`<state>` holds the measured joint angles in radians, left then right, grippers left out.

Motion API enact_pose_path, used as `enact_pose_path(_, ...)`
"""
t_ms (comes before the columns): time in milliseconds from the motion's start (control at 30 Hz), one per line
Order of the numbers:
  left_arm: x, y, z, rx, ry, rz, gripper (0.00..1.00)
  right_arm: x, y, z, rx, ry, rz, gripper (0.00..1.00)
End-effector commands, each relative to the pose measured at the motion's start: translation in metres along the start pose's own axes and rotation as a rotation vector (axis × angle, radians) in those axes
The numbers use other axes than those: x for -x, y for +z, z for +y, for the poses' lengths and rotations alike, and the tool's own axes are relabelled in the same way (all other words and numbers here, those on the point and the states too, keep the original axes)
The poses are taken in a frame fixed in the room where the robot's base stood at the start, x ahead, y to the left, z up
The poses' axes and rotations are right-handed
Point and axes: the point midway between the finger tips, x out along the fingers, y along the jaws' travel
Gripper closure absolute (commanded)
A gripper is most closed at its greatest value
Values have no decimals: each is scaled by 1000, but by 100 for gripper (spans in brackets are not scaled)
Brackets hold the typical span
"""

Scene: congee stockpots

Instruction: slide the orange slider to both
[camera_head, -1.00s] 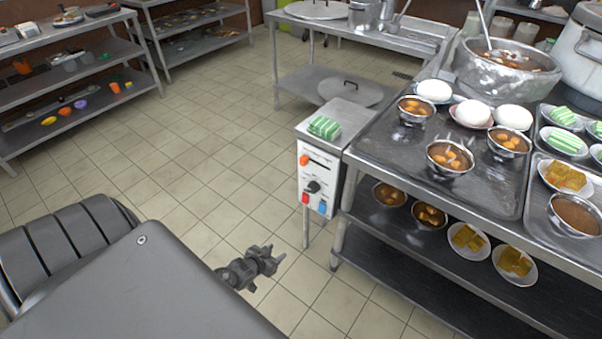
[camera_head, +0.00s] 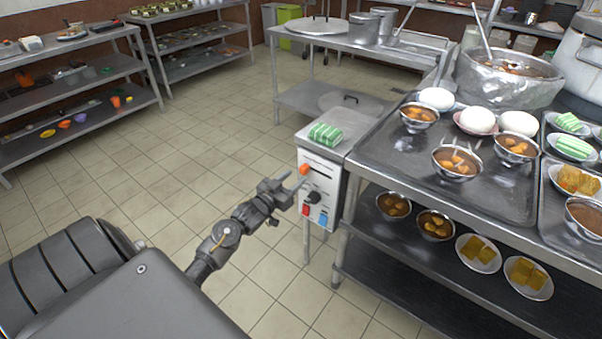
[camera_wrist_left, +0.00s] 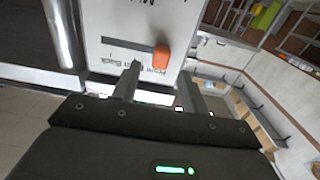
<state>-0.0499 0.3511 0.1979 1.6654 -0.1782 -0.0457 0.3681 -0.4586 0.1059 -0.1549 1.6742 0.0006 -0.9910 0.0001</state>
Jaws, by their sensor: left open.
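The orange slider (camera_head: 304,169) sits near the left end of its slot on the white front panel (camera_head: 321,180) of a small metal cabinet. In the left wrist view the orange slider (camera_wrist_left: 161,57) stands out from the panel at one end of a dark slot, close beyond my fingertips. My left gripper (camera_head: 278,188) is open, just left of the panel. In the left wrist view its two fingers (camera_wrist_left: 160,78) point at the panel, with the slider lying ahead of the gap between them. The slot's labels are only partly readable. My right gripper is not in view.
A black knob (camera_head: 313,198), a red button (camera_head: 306,210) and a blue switch (camera_head: 323,219) are lower on the panel. A green-striped bundle (camera_head: 325,135) lies on the cabinet. A metal table (camera_head: 375,161) with bowls and plates stands close right. The tiled floor to the left is clear.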

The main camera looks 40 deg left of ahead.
Motion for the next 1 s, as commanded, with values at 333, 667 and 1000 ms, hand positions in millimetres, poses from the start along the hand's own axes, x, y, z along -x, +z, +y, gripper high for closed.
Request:
enact_pose_path(333, -45, 1, 0, 1, -1, -1, 56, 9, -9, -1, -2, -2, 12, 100)
enact_pose_path(667, -48, 1, 0, 0, -1, -1, 56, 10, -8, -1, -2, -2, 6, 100)
enact_pose_path(1000, -48, 1, 0, 0, -1, -1, 98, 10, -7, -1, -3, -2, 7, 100)
